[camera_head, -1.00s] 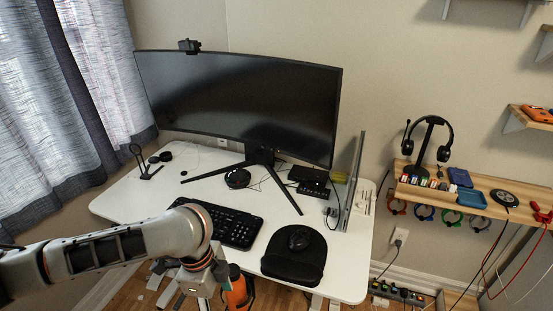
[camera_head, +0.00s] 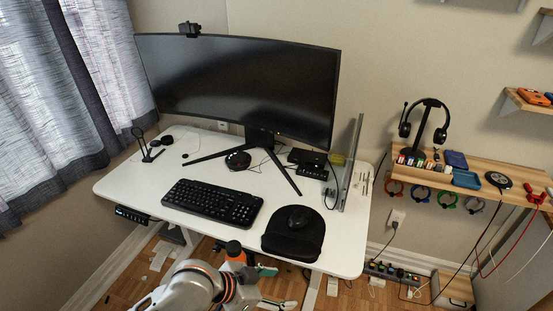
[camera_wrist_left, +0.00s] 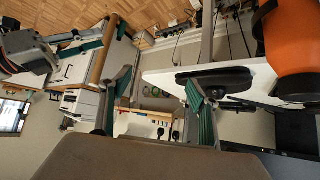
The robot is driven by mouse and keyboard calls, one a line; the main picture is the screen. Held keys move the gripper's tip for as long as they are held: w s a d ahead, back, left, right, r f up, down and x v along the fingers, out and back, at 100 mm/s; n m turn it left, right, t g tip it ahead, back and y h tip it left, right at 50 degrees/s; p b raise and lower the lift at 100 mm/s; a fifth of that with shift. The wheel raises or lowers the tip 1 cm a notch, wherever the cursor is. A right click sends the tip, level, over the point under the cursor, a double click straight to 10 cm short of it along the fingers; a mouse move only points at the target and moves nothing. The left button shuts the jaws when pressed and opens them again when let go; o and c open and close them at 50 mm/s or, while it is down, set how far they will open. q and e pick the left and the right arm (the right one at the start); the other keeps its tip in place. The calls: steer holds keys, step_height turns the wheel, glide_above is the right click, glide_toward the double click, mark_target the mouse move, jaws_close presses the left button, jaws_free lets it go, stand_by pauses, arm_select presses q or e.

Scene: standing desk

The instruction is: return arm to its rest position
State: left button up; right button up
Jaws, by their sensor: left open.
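My left arm comes in from the bottom of the head view, low in front of the desk. Its gripper (camera_head: 272,287) is near the bottom edge, with teal finger parts showing below the desk's front edge. In the left wrist view the two teal-padded fingers of my left gripper (camera_wrist_left: 152,62) stand wide apart with nothing held between them. At the left of that view is a dark grey shape with teal strips, likely my right gripper (camera_wrist_left: 75,45); its jaw opening is unclear. No right arm is clearly seen in the head view.
The white desk (camera_head: 130,183) holds a monitor (camera_head: 240,85), a keyboard (camera_head: 212,201) and a mouse (camera_head: 298,218) on a black pad (camera_head: 290,245). A wooden shelf (camera_head: 520,190) with a headphone stand is at the right. Wooden floor shows below the desk.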

arm_select(q)
steer(key=s+a+f+n+t+y, duration=0.3)
steer(key=s+a+f+n, duration=0.1)
steer(key=a, duration=0.7)
steer(key=s+a+f+n+t+y, duration=0.3)
steer(key=s+a+f, duration=0.3)
steer(key=a+f, duration=0.3)
steer(key=a+n, duration=0.1)
steer(key=a, duration=0.1)
steer(key=shift+s+a+f, duration=0.2)
steer(key=shift+a+f, duration=0.05)
steer(key=shift+a, duration=0.05)
